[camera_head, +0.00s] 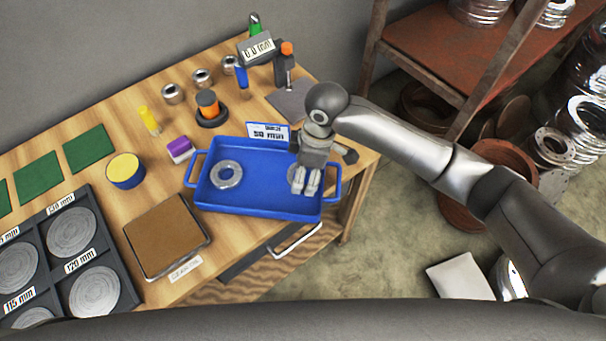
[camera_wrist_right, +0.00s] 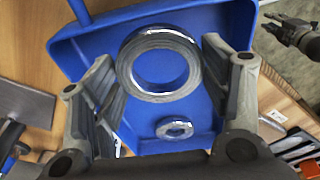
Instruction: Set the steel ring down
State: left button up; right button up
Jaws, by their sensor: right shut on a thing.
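A steel ring (camera_wrist_right: 131,73) sits between the fingertips of my right gripper (camera_head: 305,188), which is shut on it, over the right part of the blue tray (camera_head: 258,206). In the head view the fingers and wrist mostly hide this ring. In the right wrist view it looks larger than the other ring and the tray floor lies behind it; I cannot tell whether it touches the floor. A second steel ring (camera_head: 226,184) lies flat in the left part of the tray. A dark gripper, seemingly my left one (camera_wrist_right: 277,28), shows small in the right wrist view; its opening is unclear.
A size sign (camera_head: 268,132) stands at the tray's back edge. A purple-and-white block (camera_head: 180,150) and a yellow-topped round tin (camera_head: 125,170) stand left of it. A brown pad (camera_head: 166,236) lies at front left. The tray floor between the rings is clear.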

jog(key=shift+w+a+f, duration=0.25)
jog(key=shift+w+f, duration=0.05)
jog(key=shift+f, duration=0.1)
jog(key=shift+w+f+p, duration=0.15)
jog(key=shift+f+p, duration=0.3)
jog(key=shift+f, duration=1.3)
jog(key=shift+a+f, duration=0.1)
jog(key=shift+f, duration=0.05)
jog(key=o, duration=1.3)
notch_tip(320, 180, up, 12)
jog(key=d, duration=0.2)
jog(key=shift+s+b, duration=0.2)
jog(key=shift+b, duration=0.2)
